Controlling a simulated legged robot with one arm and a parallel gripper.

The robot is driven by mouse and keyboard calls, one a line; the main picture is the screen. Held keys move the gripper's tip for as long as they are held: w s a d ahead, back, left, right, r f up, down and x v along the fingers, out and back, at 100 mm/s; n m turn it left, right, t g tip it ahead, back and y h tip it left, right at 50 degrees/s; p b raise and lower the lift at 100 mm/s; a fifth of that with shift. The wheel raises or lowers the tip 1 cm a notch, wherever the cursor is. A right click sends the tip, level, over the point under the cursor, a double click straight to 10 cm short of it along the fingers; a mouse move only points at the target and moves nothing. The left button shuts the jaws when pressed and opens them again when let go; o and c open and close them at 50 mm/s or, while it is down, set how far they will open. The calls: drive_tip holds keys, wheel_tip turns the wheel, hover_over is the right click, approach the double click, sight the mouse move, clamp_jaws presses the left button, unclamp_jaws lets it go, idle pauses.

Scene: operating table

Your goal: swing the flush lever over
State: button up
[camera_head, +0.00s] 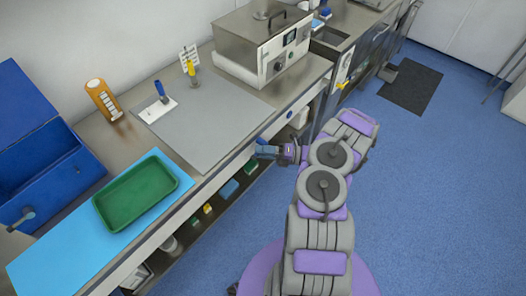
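I cannot tell for sure which part is the flush lever. A blue-handled lever (160,90) stands upright, slightly tilted, on a small white plate on the grey worktop mat. A yellow-handled piece (190,68) stands behind it to the right, beside a small white label card. My gripper (264,150) is at the counter's front edge, right of and nearer than both handles, and well apart from them. It points left toward the counter. Its fingers are too small to tell whether they are open or shut.
A green tray (136,194) lies on a light blue mat (60,256) at the near left, beside an open blue box (50,178). An orange bottle (102,98) stands near the wall. A metal appliance (262,42) stands behind right. The grey mat (205,130) is mostly clear.

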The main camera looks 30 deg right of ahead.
drive_tip(key=p+v, duration=0.1)
drive_tip(key=v, duration=1.6)
drive_tip(key=shift+d+p, duration=0.25)
drive_tip(key=shift+p, duration=0.1)
drive_tip(key=shift+f, duration=0.1)
